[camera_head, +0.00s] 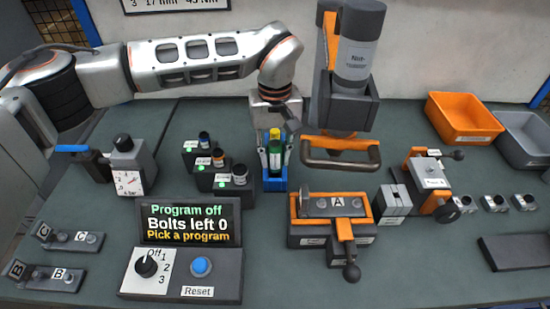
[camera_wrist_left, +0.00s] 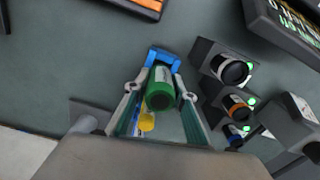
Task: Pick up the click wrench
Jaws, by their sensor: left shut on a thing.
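The click wrench, green with a yellow end (camera_head: 275,152), stands upright in a blue holder (camera_head: 275,184) near the middle of the bench. My left gripper (camera_head: 274,155) comes down over it from behind, with one finger on each side, and is shut on it. In the left wrist view the wrench's green round end (camera_wrist_left: 161,89) lies between the two fingers (camera_wrist_left: 160,105), with a yellow part (camera_wrist_left: 147,121) beside it. The blue holder shows just beyond the fingertips there. The wrench's lower part is hidden in the holder. My right gripper is not in view.
Sockets on stepped grey blocks (camera_head: 222,180) stand close left of the holder. The hanging nut runner (camera_head: 355,60) with its handle is close right. An orange fixture marked A (camera_head: 345,232) and a control panel (camera_head: 180,273) are in front. Bins (camera_head: 464,118) stand at the right.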

